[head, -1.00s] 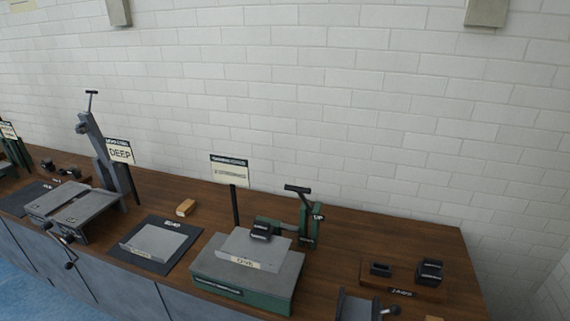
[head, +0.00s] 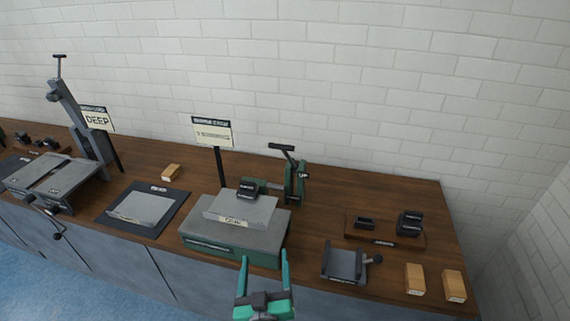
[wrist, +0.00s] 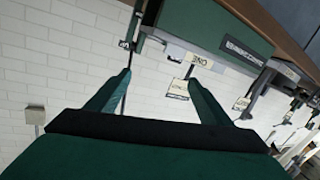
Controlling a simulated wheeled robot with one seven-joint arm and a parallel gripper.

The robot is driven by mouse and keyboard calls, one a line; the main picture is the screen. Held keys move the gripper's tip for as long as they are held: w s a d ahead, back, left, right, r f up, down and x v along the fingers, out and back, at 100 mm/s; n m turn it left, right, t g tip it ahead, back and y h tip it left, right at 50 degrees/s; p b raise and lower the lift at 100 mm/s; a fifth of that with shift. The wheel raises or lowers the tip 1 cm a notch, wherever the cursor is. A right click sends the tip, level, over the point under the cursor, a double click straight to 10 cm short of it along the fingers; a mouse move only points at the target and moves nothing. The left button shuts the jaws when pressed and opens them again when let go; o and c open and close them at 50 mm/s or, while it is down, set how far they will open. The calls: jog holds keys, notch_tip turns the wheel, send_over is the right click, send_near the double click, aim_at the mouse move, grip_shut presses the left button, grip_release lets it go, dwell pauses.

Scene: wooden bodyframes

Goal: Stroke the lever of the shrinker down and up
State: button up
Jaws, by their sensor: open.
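The green shrinker (head: 232,236) stands on the wooden bench at the middle, with a grey plate (head: 243,209) on top. Its lever (head: 282,148), a dark bar with a T-shaped handle, leans up and left from a green post (head: 297,185) marked "UP". My gripper (head: 264,262) is in front of the bench, below and nearer than the shrinker, with its two teal fingers apart and empty. In the wrist view, the fingers of my gripper (wrist: 165,78) are spread. The green base (wrist: 220,30) shows tilted at the top, beyond them. Nothing touches the lever.
A grey vise-like block (head: 345,263) and wooden blocks (head: 415,279) lie to the right. A rack with dark dies (head: 384,233) is behind them. A sign on a post (head: 212,131) stands behind the shrinker. A grey machine (head: 55,175) with a tall lever is at left.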

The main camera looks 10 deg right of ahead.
jog(key=w+d+r+m+h, duration=0.2)
jog(key=w+r, duration=0.2)
jog(key=r, duration=0.4)
jog(key=w+d+r+m+g+h, duration=0.15)
jog(key=w+r, duration=0.25)
jog(key=r, duration=0.4)
jog(key=w+d+r+m+t+h, duration=0.1)
jog(key=w+d+r+m+h, duration=0.2)
jog(key=r, duration=0.5)
jog(key=shift+n+g+y, duration=0.25)
jog(key=shift+y, duration=0.4)
jog(key=x, duration=0.7)
jog(key=a+x, duration=0.1)
jog(key=x, duration=0.3)
jog(key=shift+w+a, duration=0.1)
jog(key=shift+w, duration=0.25)
jog(key=shift+c, duration=0.5)
